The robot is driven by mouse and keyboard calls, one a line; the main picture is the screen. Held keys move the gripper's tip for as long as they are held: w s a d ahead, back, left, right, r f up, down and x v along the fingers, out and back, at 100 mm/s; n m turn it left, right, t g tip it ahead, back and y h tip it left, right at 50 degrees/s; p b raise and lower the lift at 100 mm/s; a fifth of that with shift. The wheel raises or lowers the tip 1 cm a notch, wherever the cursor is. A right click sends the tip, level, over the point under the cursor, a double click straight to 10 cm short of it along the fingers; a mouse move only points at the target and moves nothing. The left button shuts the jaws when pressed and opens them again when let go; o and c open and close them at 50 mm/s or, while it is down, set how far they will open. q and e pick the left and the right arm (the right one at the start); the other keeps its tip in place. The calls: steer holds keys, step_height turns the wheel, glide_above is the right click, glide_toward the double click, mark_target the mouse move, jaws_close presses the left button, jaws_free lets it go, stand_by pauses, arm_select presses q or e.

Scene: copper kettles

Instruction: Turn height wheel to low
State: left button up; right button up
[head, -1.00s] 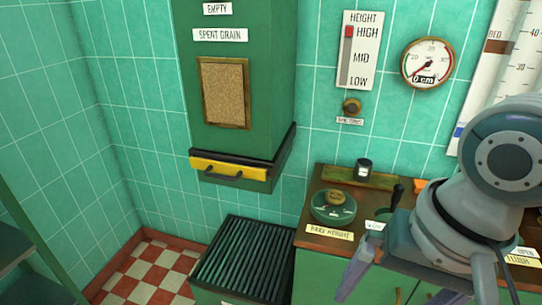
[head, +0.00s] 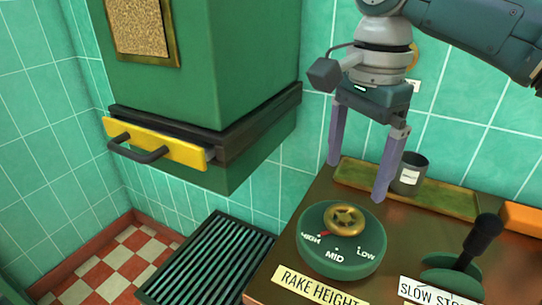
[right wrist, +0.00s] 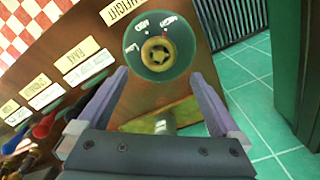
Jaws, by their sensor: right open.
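The rake height wheel is a green round dial (head: 315,258) with a brass knob (head: 344,219) on top and the marks HIGH, MID and LOW. A red pointer by the knob points toward HIGH. A RAKE HEIGHT label (head: 318,287) lies in front of it. My right gripper (head: 361,181) is open and empty, fingers pointing down, above and behind the wheel and apart from it. In the right wrist view the wheel's brass knob (right wrist: 158,50) shows just beyond and between the open fingers (right wrist: 161,75). My left gripper is not in view.
A dark cup (head: 409,174) stands on a green-brown tray (head: 450,202) behind the wheel, close to my right finger. A black lever (head: 481,236) and an orange block (head: 524,217) are to the right. A green box with a yellow-fronted drawer (head: 155,142) hangs at left, above a floor grate (head: 205,262).

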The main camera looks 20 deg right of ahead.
mark_target(345, 216)
steer(key=f, duration=0.3)
steer(key=f+b, duration=0.1)
steer(key=f, duration=0.3)
steer(key=shift+s+a+f+b, duration=0.15)
steer(key=shift+s+f+b, duration=0.05)
steer(key=shift+f+b, duration=0.1)
steer(key=shift+f, duration=0.45)
steer(key=shift+c, duration=0.2)
